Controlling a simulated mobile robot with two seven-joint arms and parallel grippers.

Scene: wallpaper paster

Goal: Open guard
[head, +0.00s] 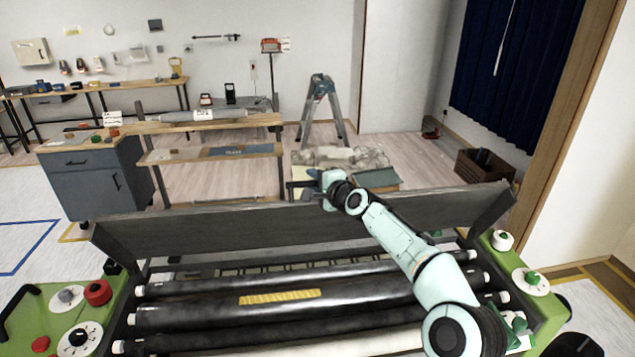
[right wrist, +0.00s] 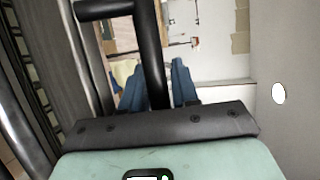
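The guard (head: 300,226) is a long dark grey panel across the machine above the rollers, and it stands tilted. My right gripper (head: 303,185) is at the panel's upper edge, near its middle, with its arm reaching over the rollers. Its two fingers look apart. In the right wrist view, the blue fingertips (right wrist: 157,88) show on either side of a black bar (right wrist: 150,50), which joins a crosswise bar at the top. I cannot tell whether the fingers touch the bar. My left gripper is not in view.
Black rollers (head: 250,312) with a yellow strip lie in front of the guard. Green side housings carry a red knob (head: 97,292) at left and green knobs (head: 532,277) at right. Behind stand a stepladder (head: 322,105), a grey cabinet (head: 95,175) and a wooden crate (head: 484,166).

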